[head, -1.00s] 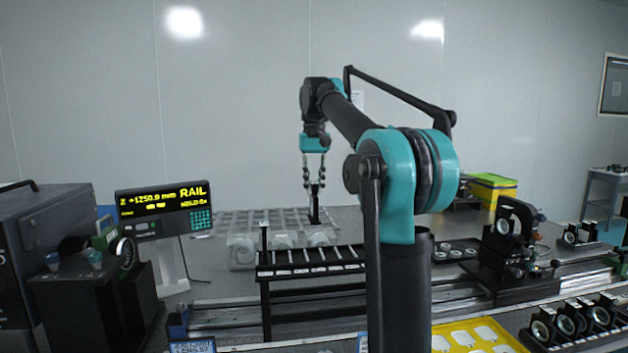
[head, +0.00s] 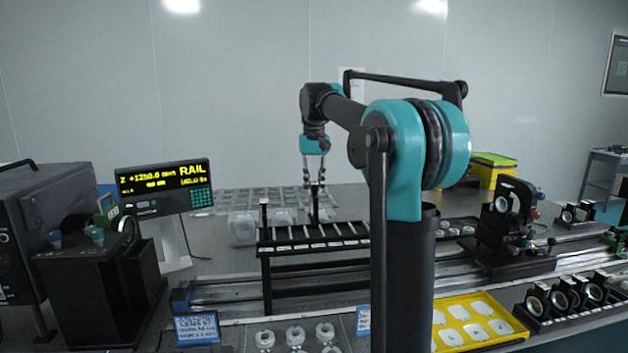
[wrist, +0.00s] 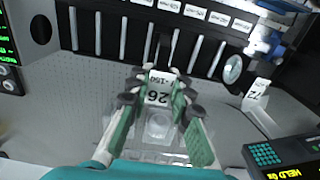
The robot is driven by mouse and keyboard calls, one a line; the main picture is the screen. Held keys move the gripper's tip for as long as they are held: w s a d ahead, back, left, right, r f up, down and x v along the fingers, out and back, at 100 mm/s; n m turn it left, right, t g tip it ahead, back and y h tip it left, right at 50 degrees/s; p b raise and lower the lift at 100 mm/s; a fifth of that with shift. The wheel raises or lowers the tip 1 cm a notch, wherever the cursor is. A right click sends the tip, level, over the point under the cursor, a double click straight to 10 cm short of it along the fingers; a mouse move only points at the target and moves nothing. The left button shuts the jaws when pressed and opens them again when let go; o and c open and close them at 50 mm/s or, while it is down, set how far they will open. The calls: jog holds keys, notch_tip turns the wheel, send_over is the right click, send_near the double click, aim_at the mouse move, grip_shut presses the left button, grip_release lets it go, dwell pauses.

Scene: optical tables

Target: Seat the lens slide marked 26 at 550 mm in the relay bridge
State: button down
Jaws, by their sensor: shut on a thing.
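My gripper (head: 316,187) is shut on the lens slide marked 26 (wrist: 159,90), which also reads -150 on its white label. In the head view the slide shows as a narrow dark upright shape (head: 315,203) below the fingers. The relay bridge (head: 314,243) is a black raised rack with several parallel slots and white labels along its front. The slide is at the bridge's far edge in the head view; I cannot tell whether it touches. In the wrist view the bridge (wrist: 120,38) lies just beyond the slide, whose lower part is hidden.
Clear trays (head: 243,230) lie behind the bridge. The RAIL display (head: 164,188) stands at left. A post mount (head: 512,228) stands on the rail at right, with a yellow tray (head: 470,322) in front. Another slide marked 72 (wrist: 257,92) shows in the wrist view.

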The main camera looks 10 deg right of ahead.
aim_at(314, 199)
jog(key=shift+f, duration=2.1)
jog(key=shift+f, duration=0.2)
jog(key=c, duration=1.3)
grip_release()
jog(key=shift+o, duration=0.4)
jog(key=o, duration=0.4)
jog(key=shift+o, duration=0.2)
jog(key=shift+r, duration=5)
